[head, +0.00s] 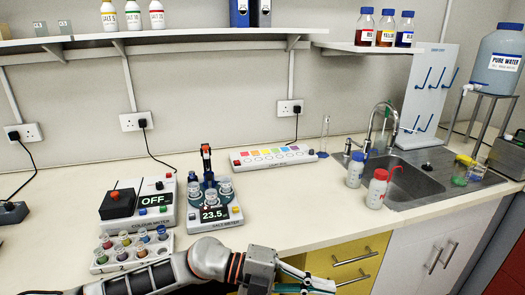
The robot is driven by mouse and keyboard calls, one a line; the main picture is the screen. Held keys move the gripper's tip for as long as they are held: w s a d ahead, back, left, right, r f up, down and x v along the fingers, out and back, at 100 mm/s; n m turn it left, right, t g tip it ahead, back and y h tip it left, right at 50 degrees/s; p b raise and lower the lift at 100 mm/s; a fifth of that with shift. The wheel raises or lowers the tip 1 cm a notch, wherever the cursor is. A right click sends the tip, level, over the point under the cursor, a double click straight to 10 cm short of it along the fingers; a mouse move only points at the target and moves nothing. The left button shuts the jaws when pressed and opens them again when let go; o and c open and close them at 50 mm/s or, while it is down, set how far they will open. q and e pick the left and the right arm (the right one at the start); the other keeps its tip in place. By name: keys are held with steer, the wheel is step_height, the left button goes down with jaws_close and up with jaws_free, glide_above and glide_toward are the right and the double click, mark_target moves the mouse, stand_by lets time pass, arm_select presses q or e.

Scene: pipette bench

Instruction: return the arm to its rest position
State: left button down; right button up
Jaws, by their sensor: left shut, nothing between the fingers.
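My left arm comes in low from the left, across the front of the bench. My left gripper (322,285) is shut and empty, in front of the yellow drawers (345,258) below the bench's front edge. It points to the right, and its lower part is cut by the picture's bottom edge. My right gripper is not in view.
Close behind my left arm stand a rack of small vials (103,262), the colour meter (155,203) reading OFF and the salt meter (222,218) reading 23.5. White bottles (377,190) stand by the sink (410,182). The bench's middle front (290,215) is clear.

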arm_select(q)
steer(key=w+a+r+n+t+h, duration=0.2)
steer(key=w+r+n+t+h, duration=0.15)
steer(key=n+t, duration=0.6)
steer(key=w+a+f+n+t+y, duration=0.4)
steer(key=a+f+n+t+y, duration=0.35)
steer(key=a+f+n, duration=0.35)
steer(key=s+a+f+n+g+y, duration=0.2)
steer(key=s+a+f+n+y, duration=0.3)
steer(key=s+a+f, duration=0.3)
steer(key=s+a+f+n+g+y, duration=0.2)
steer(key=s+a+f+n+y, duration=0.2)
steer(key=s+a+f, duration=0.5)
steer(key=a+f+n, duration=0.1)
steer(key=a+f, duration=0.3)
steer(key=f, duration=0.3)
steer(key=shift+s+a+f+y, duration=0.25)
steer(key=shift+s+a+y, duration=0.05)
steer(key=shift+y, duration=0.1)
